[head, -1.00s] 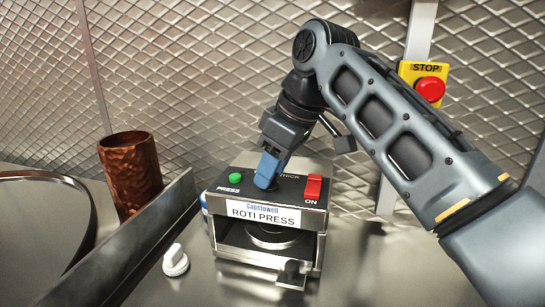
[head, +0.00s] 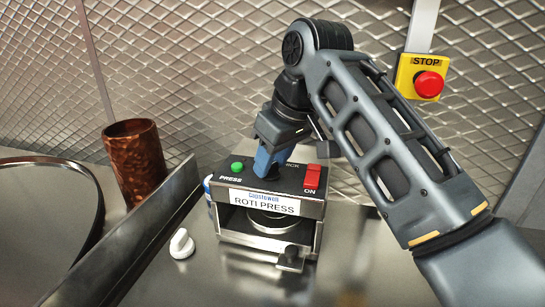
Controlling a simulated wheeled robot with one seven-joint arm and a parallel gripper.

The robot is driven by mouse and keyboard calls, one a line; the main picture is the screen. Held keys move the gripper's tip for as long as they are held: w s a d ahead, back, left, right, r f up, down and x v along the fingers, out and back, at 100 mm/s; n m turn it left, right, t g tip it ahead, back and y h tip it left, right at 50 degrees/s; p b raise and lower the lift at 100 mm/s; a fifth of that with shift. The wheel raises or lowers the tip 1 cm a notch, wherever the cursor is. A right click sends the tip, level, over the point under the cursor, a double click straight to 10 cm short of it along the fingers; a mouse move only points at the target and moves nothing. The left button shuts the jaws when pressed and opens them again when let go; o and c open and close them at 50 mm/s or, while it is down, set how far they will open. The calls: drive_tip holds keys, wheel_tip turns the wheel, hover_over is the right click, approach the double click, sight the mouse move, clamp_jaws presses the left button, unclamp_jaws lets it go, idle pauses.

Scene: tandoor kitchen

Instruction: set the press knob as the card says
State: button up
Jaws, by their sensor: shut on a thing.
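The roti press (head: 264,200) stands on the steel counter, with a black top panel and an open front. Its top has a green PRESS button (head: 237,167) on the left and a red ON switch (head: 312,177) on the right. My gripper (head: 264,172) comes down from above between these two, with blue fingers shut at the press's top panel. The press knob is hidden by the fingers, as is most of the lettering around it. I cannot make out the knob's setting. No card can be made out in this view.
A copper cup (head: 136,165) stands at the left behind a raised steel edge (head: 120,240). A white knob-like piece (head: 181,244) lies on the counter left of the press. A yellow STOP box with a red button (head: 428,84) is on the wall at the upper right.

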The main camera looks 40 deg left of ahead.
drive_tip(key=o, duration=1)
drive_tip(key=shift+o, duration=0.2)
drive_tip(key=v, duration=0.7)
drive_tip(key=shift+d+r+b, duration=0.2)
drive_tip(key=shift+r+b, duration=0.15)
drive_tip(key=shift+b, duration=0.1)
